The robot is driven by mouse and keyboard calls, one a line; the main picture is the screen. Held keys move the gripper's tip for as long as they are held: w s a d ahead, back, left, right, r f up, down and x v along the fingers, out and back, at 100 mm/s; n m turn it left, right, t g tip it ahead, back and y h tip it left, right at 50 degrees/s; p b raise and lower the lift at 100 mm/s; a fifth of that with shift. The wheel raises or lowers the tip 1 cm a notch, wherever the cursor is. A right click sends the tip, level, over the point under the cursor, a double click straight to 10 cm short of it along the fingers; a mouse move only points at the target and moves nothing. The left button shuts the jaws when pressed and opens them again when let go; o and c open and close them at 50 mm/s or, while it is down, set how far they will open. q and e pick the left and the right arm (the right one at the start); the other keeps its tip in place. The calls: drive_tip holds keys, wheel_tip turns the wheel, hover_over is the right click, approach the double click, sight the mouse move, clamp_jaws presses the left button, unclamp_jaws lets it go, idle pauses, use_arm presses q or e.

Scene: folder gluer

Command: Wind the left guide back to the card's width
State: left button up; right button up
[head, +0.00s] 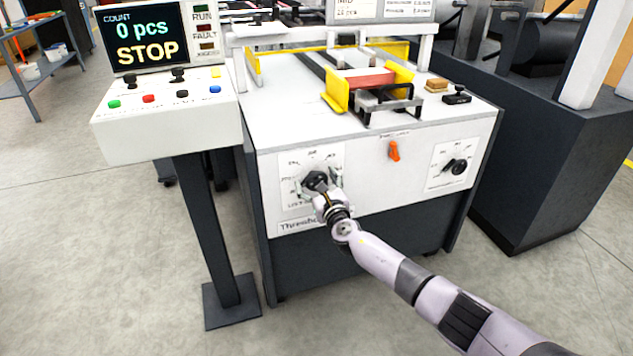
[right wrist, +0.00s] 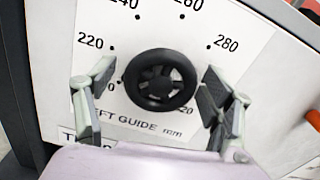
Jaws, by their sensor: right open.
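The left guide's handwheel is a black spoked knob (right wrist: 160,80) on a white dial plate marked LEFT GUIDE mm, with numbers such as 220 and 280 around it. In the head view the knob (head: 315,181) sits on the machine's front, at the left. My right gripper (head: 325,199) is in front of it. In the right wrist view the open fingers (right wrist: 160,77) stand on either side of the knob, with a gap visible on each side. A reddish card stack (head: 364,79) lies on top between yellow plates (head: 336,93). My left gripper is not in view.
A control stand (head: 165,120) with coloured buttons is left of the machine; its screen (head: 145,38) reads 0 pcs, STOP. An orange lever (head: 393,151) and another black knob (head: 455,166) are on the front to the right. The floor in front is clear.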

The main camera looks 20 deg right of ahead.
drive_tip(key=shift+s, duration=0.1)
drive_tip(key=s, duration=1.1)
drive_tip(key=shift+s+d, duration=0.2)
drive_tip(key=shift+s, duration=0.2)
drive_tip(key=s+f+m+g+h, duration=0.2)
drive_tip(key=s+f+m+g, duration=0.9)
drive_tip(key=s+f+m, duration=1.55)
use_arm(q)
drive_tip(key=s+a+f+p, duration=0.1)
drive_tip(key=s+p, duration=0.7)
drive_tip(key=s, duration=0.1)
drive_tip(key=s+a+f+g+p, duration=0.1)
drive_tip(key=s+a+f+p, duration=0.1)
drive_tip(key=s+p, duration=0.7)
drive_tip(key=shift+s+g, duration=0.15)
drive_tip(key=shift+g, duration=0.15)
use_arm(e)
drive_tip(key=s+f+m+g, duration=0.3)
drive_tip(key=s+f+m, duration=0.1)
drive_tip(key=s, duration=1.2)
drive_tip(key=s+f+m+g+y, duration=0.1)
drive_tip(key=s+f+m+g, duration=0.2)
drive_tip(key=s, duration=1.3)
wheel_tip(320, 180, down, 4)
drive_tip(key=shift+d+f+m, duration=0.2)
drive_tip(key=shift+f+m, duration=0.05)
drive_tip(key=shift+m, duration=0.8)
